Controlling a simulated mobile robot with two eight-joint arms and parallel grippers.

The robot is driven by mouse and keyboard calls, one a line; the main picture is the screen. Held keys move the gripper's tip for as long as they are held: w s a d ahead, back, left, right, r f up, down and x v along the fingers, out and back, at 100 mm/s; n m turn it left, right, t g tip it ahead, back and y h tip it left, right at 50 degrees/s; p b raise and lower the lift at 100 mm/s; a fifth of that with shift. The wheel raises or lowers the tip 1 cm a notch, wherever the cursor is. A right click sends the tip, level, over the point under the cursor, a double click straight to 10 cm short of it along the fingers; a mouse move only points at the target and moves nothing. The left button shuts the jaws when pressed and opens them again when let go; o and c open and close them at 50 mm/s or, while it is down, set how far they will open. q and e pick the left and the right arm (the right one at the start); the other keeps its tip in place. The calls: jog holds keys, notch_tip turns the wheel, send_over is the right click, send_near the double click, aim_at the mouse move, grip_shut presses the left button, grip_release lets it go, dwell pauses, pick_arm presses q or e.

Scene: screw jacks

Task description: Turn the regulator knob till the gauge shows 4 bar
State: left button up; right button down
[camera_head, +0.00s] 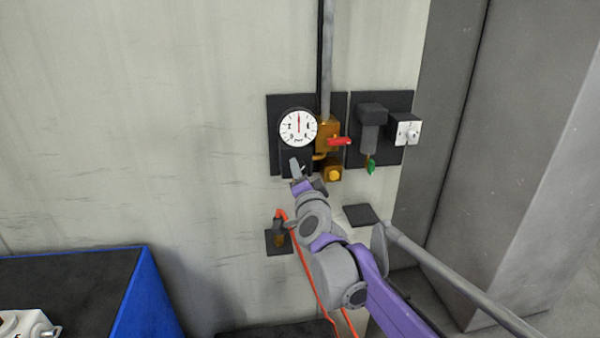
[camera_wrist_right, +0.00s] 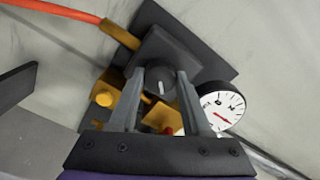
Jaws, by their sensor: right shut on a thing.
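The gauge (camera_head: 298,128) is a round white dial on a dark wall plate; its red needle points straight up in the head view. The digits are too small to read surely. The gauge also shows at the right in the wrist view (camera_wrist_right: 222,110). The regulator knob (camera_wrist_right: 160,86) is black with a white mark and sits on a dark block below the gauge. My right gripper (camera_head: 299,169) is shut on the knob, one finger on each side of it. The knob is mostly hidden by my gripper in the head view. My left gripper is not in view.
A brass valve (camera_head: 327,133) with a red lever (camera_head: 341,141) is just right of the gauge. Farther right are a green-handled tap (camera_head: 371,167) and a white switch box (camera_head: 407,131). An orange hose (camera_head: 303,262) hangs below. A blue-edged bench (camera_head: 142,290) stands at lower left.

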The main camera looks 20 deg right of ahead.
dwell(0.3)
jog(key=shift+c, duration=1.8)
grip_release()
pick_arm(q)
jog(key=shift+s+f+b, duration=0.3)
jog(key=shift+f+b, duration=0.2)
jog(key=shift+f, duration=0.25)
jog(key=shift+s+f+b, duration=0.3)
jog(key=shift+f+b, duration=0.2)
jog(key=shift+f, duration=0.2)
pick_arm(e)
jog(key=v, duration=1.1)
jog(key=shift+w, duration=0.1)
